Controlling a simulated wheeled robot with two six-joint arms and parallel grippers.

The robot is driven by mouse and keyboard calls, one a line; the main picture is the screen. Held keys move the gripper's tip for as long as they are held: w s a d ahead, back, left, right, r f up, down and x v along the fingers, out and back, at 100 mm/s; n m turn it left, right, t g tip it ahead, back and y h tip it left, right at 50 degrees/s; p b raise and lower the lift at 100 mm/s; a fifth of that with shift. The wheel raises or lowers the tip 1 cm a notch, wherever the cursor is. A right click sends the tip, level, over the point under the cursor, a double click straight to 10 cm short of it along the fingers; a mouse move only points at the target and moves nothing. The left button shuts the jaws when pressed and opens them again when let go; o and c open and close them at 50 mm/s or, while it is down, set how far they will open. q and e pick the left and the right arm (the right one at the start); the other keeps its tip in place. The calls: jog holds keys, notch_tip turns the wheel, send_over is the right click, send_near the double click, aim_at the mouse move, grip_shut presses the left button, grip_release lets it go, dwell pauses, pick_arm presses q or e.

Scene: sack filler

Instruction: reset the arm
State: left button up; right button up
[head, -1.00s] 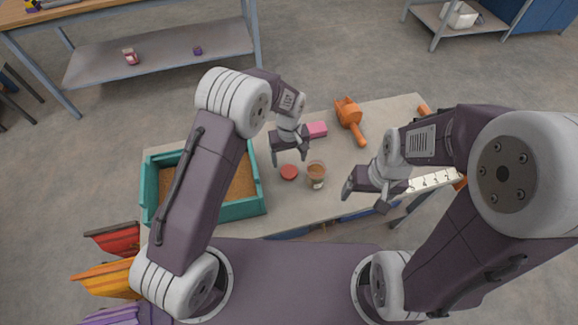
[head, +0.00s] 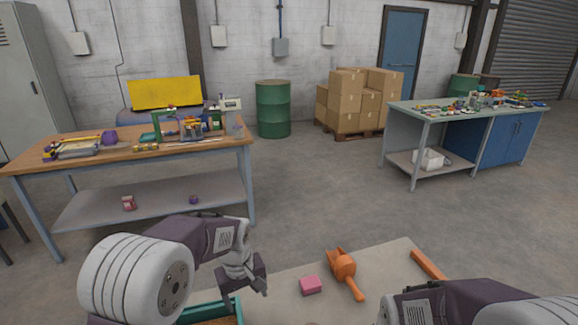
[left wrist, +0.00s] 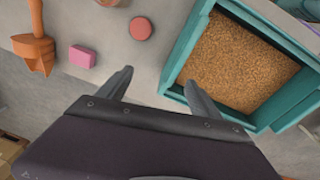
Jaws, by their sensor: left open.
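My left gripper (head: 247,292) is over the near table, left of the pink block, with its fingers apart and nothing between them. In the left wrist view its open fingers (left wrist: 158,82) point at the bare tabletop beside the teal bin (left wrist: 180,62), which holds brown grain (left wrist: 235,60). My right arm shows at the bottom right of the head view, but its gripper is out of the picture.
On the near table lie a pink block (head: 311,285), an orange scoop (head: 344,268) and a red disc (left wrist: 141,29). A wooden workbench (head: 120,157) stands back left, a grey-topped bench (head: 440,112) back right. Open floor lies between.

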pick_arm(q)
jog(key=s+a+f+m, duration=0.1)
jog(key=s+a, duration=0.1)
jog(key=s, duration=0.3)
jog(key=s+a+f+m, duration=0.1)
jog(key=s+a+m, duration=0.1)
jog(key=s, duration=0.4)
jog(key=s+a+f+m, duration=0.1)
jog(key=s+a, duration=0.1)
jog(key=s, duration=0.4)
jog(key=shift+a, duration=0.35)
jog(key=shift+w+m, duration=0.45)
jog(key=shift+m, duration=0.15)
jog(key=shift+s+r, duration=0.1)
jog(key=shift+s, duration=0.05)
